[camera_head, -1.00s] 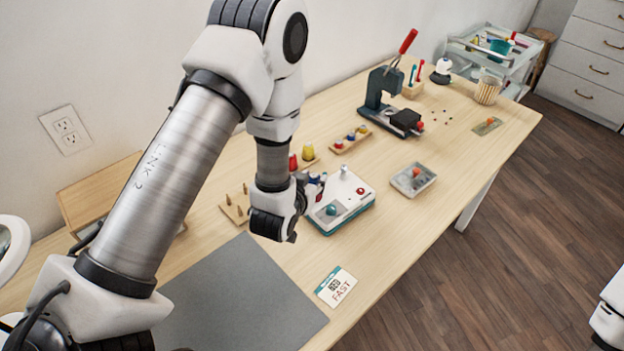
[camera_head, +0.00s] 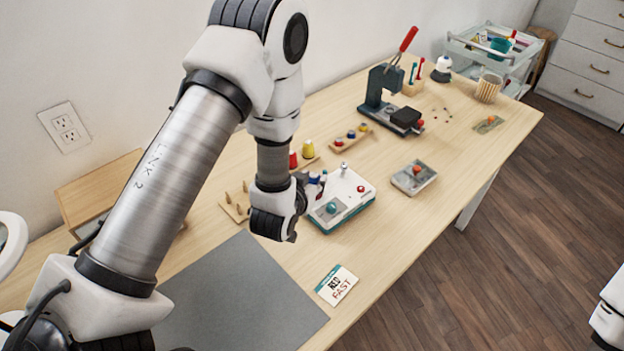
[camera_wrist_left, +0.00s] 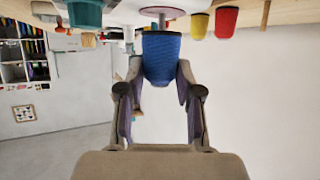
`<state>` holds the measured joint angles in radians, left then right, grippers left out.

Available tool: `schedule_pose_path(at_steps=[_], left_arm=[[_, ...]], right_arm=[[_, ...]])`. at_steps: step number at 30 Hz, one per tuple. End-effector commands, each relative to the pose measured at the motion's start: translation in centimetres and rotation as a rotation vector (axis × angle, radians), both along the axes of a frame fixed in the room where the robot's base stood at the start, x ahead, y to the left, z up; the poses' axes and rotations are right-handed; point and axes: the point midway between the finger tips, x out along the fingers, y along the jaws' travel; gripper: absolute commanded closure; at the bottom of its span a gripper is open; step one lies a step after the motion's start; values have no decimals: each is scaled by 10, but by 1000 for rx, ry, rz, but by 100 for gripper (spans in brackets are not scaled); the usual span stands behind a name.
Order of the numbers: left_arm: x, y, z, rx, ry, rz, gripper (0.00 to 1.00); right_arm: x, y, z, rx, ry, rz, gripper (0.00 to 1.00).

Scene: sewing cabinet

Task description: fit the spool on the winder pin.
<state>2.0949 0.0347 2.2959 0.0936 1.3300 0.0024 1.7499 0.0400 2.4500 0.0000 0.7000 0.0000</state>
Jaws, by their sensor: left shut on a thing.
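My left gripper (camera_head: 316,187) is shut on a blue spool (camera_wrist_left: 162,57), which sits between its two fingers in the left wrist view. The wrist picture is upside down, with the table along its top. A pinkish disc with a short stem (camera_wrist_left: 161,13) lies in line with the spool's table-side end. I cannot tell whether the stem enters the spool or stands behind it. In the head view the gripper is at the back left of the white and teal winder (camera_head: 345,205), and the wrist partly hides that area. The right gripper is not in view.
A red cone (camera_head: 293,160) and a yellow cone (camera_head: 308,150) stand on a rack behind the winder. A pegged wooden board (camera_head: 235,207) is left of it. A grey mat (camera_head: 240,300) and a card (camera_head: 336,285) lie in front. A small tray (camera_head: 413,178) sits to the right.

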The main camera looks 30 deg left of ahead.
Motion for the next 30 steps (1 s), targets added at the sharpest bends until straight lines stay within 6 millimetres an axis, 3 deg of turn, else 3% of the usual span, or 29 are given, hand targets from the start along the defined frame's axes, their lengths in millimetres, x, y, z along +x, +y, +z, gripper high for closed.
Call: schedule_pose_path(at_steps=[30], left_arm=[[0,0,-10,0,0,0,85]], right_arm=[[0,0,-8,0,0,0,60]])
